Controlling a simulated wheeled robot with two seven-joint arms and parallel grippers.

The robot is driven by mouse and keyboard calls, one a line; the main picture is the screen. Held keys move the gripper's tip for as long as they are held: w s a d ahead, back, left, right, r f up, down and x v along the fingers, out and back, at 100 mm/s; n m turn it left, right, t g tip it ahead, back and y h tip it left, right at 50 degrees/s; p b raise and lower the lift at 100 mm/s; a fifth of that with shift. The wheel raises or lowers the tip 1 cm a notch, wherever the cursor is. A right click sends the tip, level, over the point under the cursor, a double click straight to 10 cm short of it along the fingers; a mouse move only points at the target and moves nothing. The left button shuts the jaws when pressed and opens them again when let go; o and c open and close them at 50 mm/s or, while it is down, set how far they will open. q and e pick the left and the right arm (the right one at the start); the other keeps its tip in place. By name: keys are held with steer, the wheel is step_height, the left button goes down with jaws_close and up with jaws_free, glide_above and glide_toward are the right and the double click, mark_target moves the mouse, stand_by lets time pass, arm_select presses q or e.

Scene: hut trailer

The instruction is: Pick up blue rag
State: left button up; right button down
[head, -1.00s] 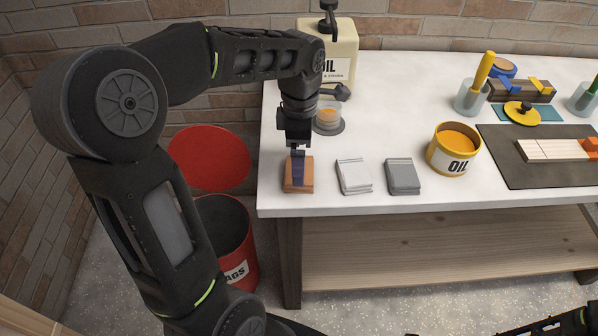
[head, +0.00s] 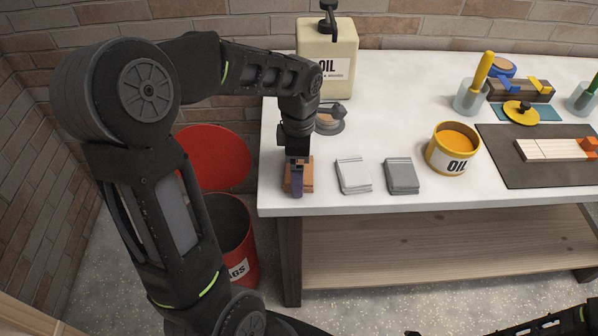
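My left gripper (head: 297,178) points down over the orange-brown folded rag (head: 308,178) at the table's front left corner. A narrow dark blue-purple strip (head: 297,184) shows below the gripper body, in front of the orange-brown rag. I cannot tell whether it is a finger or a blue cloth. No other blue rag is clear to see. The fingers are seen edge-on, so their opening is hidden. A white folded rag (head: 354,175) and a grey folded rag (head: 402,176) lie to the right. My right gripper is out of view; part of its arm shows at bottom right.
A yellow oil tin (head: 453,148) stands right of the rags, and a cream oil can (head: 328,60) behind. A red rag bin (head: 238,245) with its red lid (head: 212,158) up stands left of the white table (head: 390,90). A dark mat (head: 510,172) lies at right.

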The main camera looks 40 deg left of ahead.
arm_select(q)
steer(key=c, duration=1)
steer(key=shift+c, duration=0.2)
step_height(320, 180, up, 10)
steer(key=shift+b, duration=0.35)
